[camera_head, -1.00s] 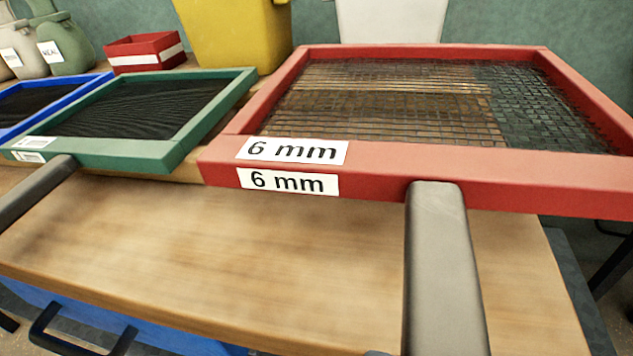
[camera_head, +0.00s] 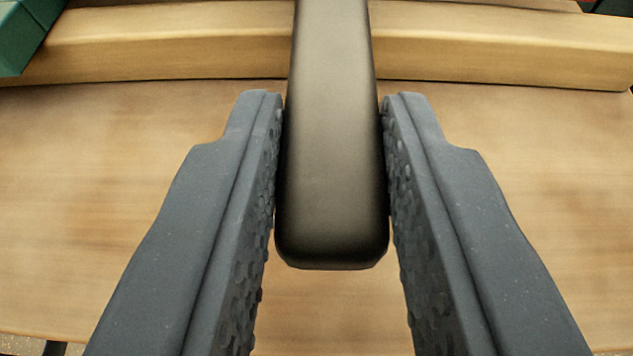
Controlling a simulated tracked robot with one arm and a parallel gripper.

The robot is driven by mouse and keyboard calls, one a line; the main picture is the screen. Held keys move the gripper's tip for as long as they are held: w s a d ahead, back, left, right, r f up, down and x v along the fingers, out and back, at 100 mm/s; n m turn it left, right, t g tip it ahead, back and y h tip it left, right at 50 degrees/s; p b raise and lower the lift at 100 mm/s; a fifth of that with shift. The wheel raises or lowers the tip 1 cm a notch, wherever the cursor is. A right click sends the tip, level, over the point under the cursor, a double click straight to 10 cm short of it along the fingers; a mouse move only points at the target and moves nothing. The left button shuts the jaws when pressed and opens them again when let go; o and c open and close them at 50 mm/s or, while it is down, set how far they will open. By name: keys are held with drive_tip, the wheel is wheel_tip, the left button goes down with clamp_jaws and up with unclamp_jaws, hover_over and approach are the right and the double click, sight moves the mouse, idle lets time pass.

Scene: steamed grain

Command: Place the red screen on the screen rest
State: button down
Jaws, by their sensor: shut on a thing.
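The dark handle (camera_head: 332,190) of the red screen runs up the middle of the view, its rounded end toward me. My gripper (camera_head: 332,100) is shut on this handle, one textured finger pressed to each side near the end. The handle passes above a pale wooden rail on the bench. The red frame and its mesh are out of view beyond the top edge. I cannot identify the screen rest in this view.
A corner of the green screen (camera_head: 22,35) shows at the upper left, close to the rail. The wooden rail (camera_head: 160,40) crosses the back of the wooden bench top (camera_head: 130,150). The bench top is bare on both sides of my fingers.

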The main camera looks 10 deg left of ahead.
drive_tip(key=shift+f, duration=0.5)
drive_tip(key=c, duration=1.2)
unclamp_jaws()
drive_tip(key=shift+r, duration=0.1)
drive_tip(key=p+v, duration=0.2)
drive_tip(key=v, duration=1)
drive_tip(key=shift+p, duration=0.3)
